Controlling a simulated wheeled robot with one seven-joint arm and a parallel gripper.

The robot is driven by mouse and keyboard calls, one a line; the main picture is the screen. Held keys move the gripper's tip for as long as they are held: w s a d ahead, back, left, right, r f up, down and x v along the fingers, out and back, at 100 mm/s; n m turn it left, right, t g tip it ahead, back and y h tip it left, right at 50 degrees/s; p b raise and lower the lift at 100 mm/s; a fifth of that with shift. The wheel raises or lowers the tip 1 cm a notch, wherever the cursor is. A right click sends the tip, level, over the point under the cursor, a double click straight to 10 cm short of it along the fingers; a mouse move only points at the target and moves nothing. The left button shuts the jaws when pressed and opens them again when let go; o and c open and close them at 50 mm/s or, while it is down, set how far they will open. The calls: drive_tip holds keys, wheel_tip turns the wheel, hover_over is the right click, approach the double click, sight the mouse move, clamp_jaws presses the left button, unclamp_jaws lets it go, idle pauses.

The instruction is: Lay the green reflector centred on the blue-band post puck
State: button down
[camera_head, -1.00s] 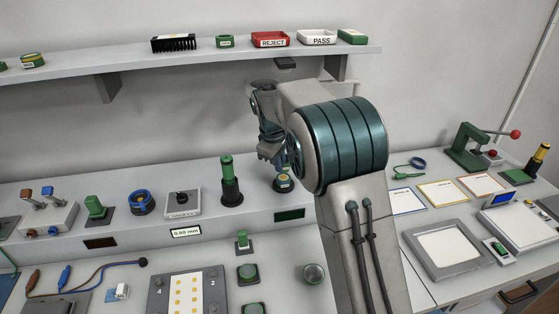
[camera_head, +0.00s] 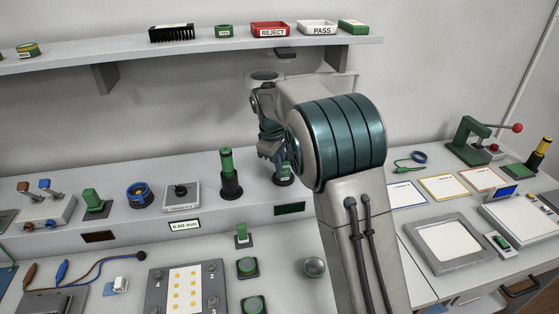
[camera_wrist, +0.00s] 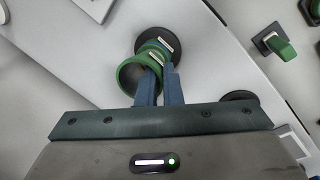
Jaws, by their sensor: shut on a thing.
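My gripper (camera_wrist: 160,58) points down over the raised ledge, its two blue-grey fingers closed on the green reflector (camera_wrist: 131,75). The reflector is a green ring with a dark hollow, tilted in the wrist view; the fingers cover part of it. In the head view green shows at the fingers (camera_head: 283,169), just above or on a dark round base (camera_head: 283,183). I cannot tell whether they touch. A dark disc (camera_wrist: 174,48) shows behind the reflector in the wrist view.
A tall black post with a green top (camera_head: 227,165) stands left of my gripper. A grey knob box (camera_head: 181,199) is beyond it. A green switch (camera_head: 242,234) is on the lower bench. The shelf (camera_head: 210,47) with trays hangs above. My arm hides the ledge to the right.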

drive_tip(key=shift+f, duration=0.45)
drive_tip(key=c, duration=1.5)
unclamp_jaws()
drive_tip(key=shift+r, duration=0.1)
drive_tip(key=v, duration=1.3)
drive_tip(key=s+d+r+m, duration=0.2)
drive_tip(key=s+d, duration=0.4)
drive_tip(key=s+d+f+m, duration=0.3)
drive_tip(key=s, duration=0.5)
drive_tip(key=s+d+f+m+y, duration=0.1)
drive_tip(key=s+d+f+m, duration=0.2)
drive_tip(key=s, duration=0.6)
drive_tip(key=s+d+f+m, duration=0.3)
drive_tip(key=s+f, duration=0.2)
drive_tip(key=s, duration=0.4)
drive_tip(key=shift+d+t+y+b, duration=0.3)
drive_tip(key=shift+t+b, duration=0.1)
